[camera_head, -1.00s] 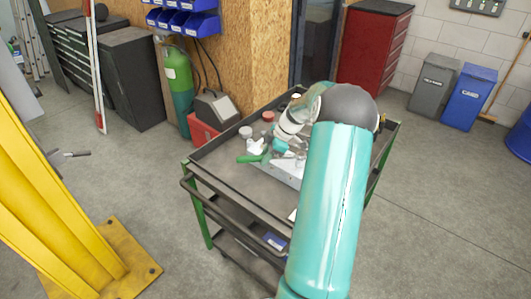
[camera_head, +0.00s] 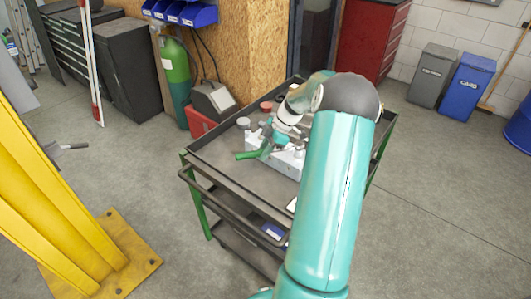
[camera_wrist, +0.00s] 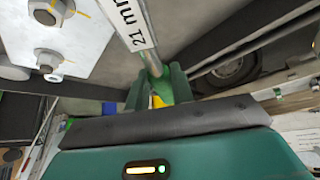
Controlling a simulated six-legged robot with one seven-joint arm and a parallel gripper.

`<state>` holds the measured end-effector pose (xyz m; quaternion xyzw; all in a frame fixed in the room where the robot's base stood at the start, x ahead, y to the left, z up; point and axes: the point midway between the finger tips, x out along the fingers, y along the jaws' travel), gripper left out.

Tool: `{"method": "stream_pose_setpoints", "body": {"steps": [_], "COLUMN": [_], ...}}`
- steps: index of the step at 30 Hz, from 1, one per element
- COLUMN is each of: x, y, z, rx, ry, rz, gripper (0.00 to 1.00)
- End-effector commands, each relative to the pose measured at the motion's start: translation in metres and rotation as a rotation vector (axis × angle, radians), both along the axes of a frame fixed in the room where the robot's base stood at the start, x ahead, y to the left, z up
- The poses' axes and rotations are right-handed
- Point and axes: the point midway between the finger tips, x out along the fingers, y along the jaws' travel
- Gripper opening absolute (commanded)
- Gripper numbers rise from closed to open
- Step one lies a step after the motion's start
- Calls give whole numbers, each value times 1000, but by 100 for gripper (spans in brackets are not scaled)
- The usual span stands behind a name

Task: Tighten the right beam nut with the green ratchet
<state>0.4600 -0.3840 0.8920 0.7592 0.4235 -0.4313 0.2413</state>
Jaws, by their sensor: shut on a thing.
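The green ratchet shows its green handle (camera_head: 248,155) beside the pale metal block (camera_head: 288,163) on the cart's top tray. My gripper (camera_wrist: 157,90) is shut on the ratchet in the wrist view, where a metal shaft (camera_wrist: 152,62) with a white "21 mm" label (camera_wrist: 132,22) runs up from between the fingers. A light plate (camera_wrist: 95,40) at the upper left of that view carries one bolt with a nut (camera_wrist: 48,60) and another (camera_wrist: 48,12) near the top edge. The ratchet's head is out of that view. I cannot tell which nut is the right beam nut.
The cart (camera_head: 225,185) has a raised rim around its tray. A red-capped jar (camera_head: 266,107) and a grey round jar (camera_head: 243,122) stand toward its back. A yellow steel post (camera_head: 50,190) stands at left. The floor right of the cart is clear.

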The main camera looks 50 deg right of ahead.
Motion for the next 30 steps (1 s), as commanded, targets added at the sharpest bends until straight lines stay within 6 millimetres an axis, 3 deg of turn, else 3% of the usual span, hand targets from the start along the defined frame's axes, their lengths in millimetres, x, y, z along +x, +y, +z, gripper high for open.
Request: {"method": "stream_pose_setpoints", "body": {"steps": [11, 20, 30], "x": [4, 17, 2], "y": [-3, -14, -2], "z": [1, 1, 1], "rx": [1, 0, -2], "ry": [-1, -3, -1], "rz": [-40, -170, -20], "gripper": [0, 0, 0]}}
